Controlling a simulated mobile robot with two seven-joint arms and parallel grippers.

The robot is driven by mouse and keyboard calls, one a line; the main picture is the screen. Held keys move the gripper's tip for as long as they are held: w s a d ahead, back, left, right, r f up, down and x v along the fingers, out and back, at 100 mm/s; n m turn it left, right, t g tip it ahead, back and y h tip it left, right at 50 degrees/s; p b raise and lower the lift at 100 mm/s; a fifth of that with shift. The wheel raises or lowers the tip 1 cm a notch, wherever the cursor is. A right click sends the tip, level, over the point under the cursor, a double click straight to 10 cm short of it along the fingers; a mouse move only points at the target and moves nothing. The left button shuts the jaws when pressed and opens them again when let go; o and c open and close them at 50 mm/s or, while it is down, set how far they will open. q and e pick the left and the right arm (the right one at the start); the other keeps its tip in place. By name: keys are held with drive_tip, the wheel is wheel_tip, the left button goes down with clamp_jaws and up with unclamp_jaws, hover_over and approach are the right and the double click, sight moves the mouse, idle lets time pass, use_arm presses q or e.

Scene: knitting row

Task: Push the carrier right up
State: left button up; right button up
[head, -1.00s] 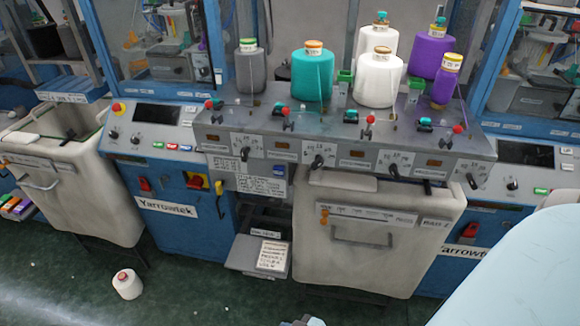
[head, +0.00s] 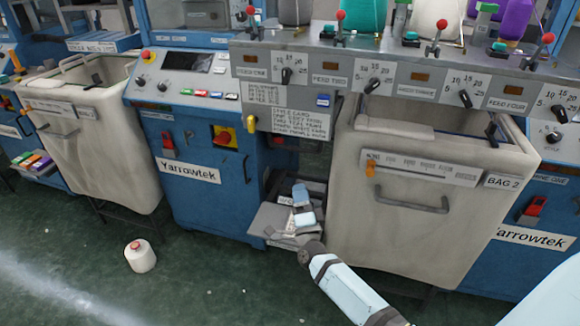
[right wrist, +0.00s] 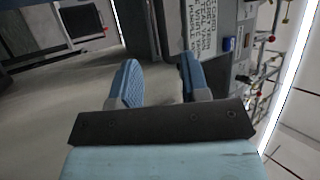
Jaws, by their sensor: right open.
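No part in view is clearly marked as the carrier, so I cannot tell which it is. A grey yarn-feed panel (head: 345,72) with black knobs and red-tipped levers crosses the top of the head view. A yellow handle (head: 251,124) hangs at its lower left. My right gripper (head: 300,190) is raised in front of the gap below the panel, left of the BAG 2 bin. In the right wrist view its two blue fingers (right wrist: 158,75) stand apart with nothing between them. The written notice (right wrist: 203,22) lies beyond them. My left gripper is out of view.
The beige BAG 2 bin (head: 400,236) stands right of my right arm. A blue Yarrowtek cabinet (head: 205,205) is on the left, with another beige bin (head: 90,160) beyond. A white cone (head: 141,257) lies on the open green floor. A low grey shelf (head: 268,222) sits behind my gripper.

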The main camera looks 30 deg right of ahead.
sight(294, 148)
drive_tip(key=shift+m, duration=0.3)
drive_tip(key=x, duration=1.4)
drive_tip(key=shift+s+d, duration=0.15)
clamp_jaws()
